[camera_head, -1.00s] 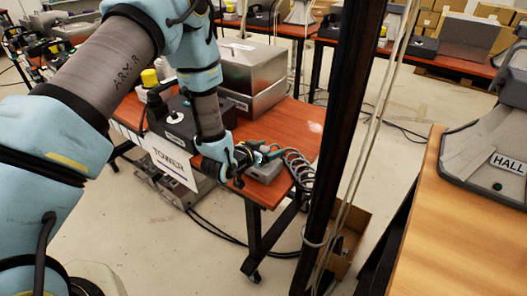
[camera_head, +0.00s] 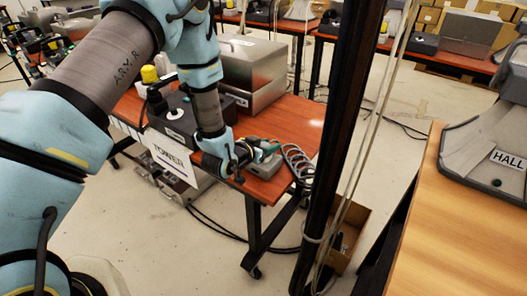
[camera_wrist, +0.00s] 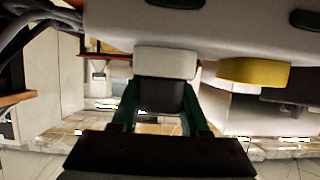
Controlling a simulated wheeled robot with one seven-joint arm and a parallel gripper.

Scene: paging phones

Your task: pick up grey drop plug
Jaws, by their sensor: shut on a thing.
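My gripper (camera_head: 266,148) is at the front right corner of the red-brown table, just above a small grey box (camera_head: 264,168). In the wrist view my gripper (camera_wrist: 164,88) has its two dark green fingers on either side of a plug (camera_wrist: 164,63) with a light grey block and a darker part below it. The fingers are shut on this grey plug. The pale grey box face (camera_wrist: 215,28) fills the top of the wrist view, close to the plug. I cannot tell whether the plug still touches the box. A yellow block (camera_wrist: 253,72) sits to the right of the plug.
A coiled grey cord (camera_head: 298,163) lies right of the box. A black phone unit (camera_head: 185,117), a TOWER sign (camera_head: 170,158) and a metal case (camera_head: 250,75) are on the same table (camera_head: 303,125). A dark post (camera_head: 335,120) stands close on the right.

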